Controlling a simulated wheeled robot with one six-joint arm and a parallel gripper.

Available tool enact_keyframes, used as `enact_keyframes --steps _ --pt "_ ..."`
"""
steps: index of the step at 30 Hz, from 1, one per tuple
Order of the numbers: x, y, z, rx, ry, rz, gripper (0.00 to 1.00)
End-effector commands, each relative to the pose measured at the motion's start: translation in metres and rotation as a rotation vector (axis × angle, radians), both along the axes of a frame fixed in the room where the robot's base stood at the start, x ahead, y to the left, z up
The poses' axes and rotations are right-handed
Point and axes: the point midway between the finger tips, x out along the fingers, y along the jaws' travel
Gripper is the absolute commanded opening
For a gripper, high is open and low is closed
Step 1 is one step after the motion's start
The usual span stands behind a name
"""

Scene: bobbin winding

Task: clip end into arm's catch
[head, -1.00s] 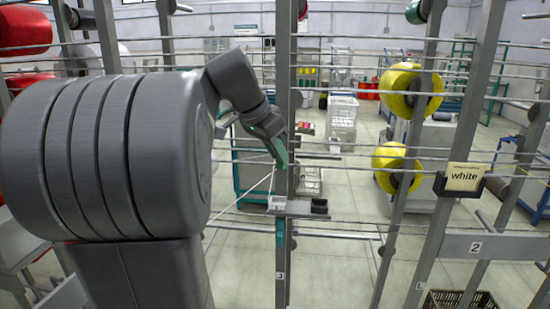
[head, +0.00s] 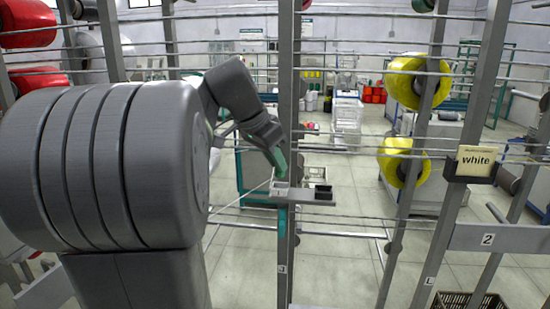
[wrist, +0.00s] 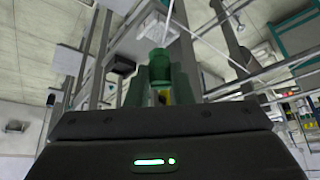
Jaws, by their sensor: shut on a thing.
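My gripper (head: 281,170) has green fingertips and points down just above a small grey arm (head: 305,196) on an upright post. In the wrist view my gripper (wrist: 160,75) is shut on the white yarn end; the part between the fingers is mostly hidden. The white yarn (head: 256,187) runs from near the fingertips down to the left. A pale box-like part (head: 279,188) sits on the arm's left end, below the fingertips, and a dark one (head: 322,191) on its right. I cannot tell which part is the catch, nor whether the fingertips touch it.
Horizontal rails and grey posts (head: 437,210) surround the arm. Yellow bobbins (head: 402,162) hang at right, beside a "white" label (head: 478,162). Red bobbins (head: 28,24) hang at the upper left. Open floor shows beyond the frame.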

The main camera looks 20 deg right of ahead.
Motion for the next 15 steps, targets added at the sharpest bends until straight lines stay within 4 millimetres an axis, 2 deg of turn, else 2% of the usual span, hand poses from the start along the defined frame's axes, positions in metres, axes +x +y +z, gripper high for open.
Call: enact_keyframes --steps 15 --pt "0.000 0.000 -0.010 0.000 0.000 0.000 0.00"
